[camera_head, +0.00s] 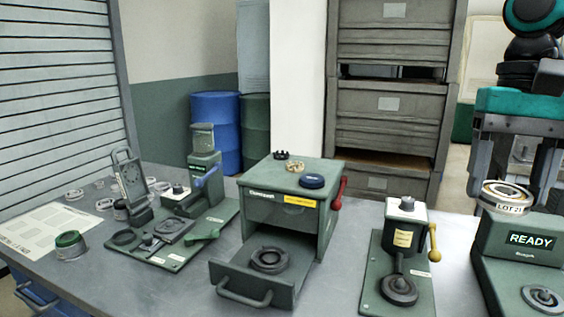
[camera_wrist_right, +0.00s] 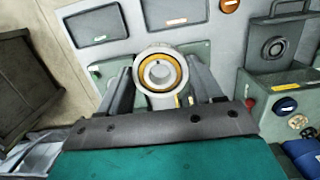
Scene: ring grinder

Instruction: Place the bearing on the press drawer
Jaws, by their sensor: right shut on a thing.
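In the right wrist view the bearing (camera_wrist_right: 160,72) sits between my fingertips (camera_wrist_right: 165,80). I cannot tell if it still touches the stand. The green press (camera_head: 287,210) has its drawer (camera_head: 232,270) pulled out, with a dark round seat (camera_head: 269,260) inside. My left gripper is not in view.
A small lever press (camera_head: 402,225) with a yellow handle stands between the drawer press and the READY stand (camera_head: 515,237). The drawer press has a red lever (camera_head: 337,203) and loose parts on top. Other fixtures (camera_head: 180,225), a cup (camera_head: 70,247) and rings crowd the table's left.

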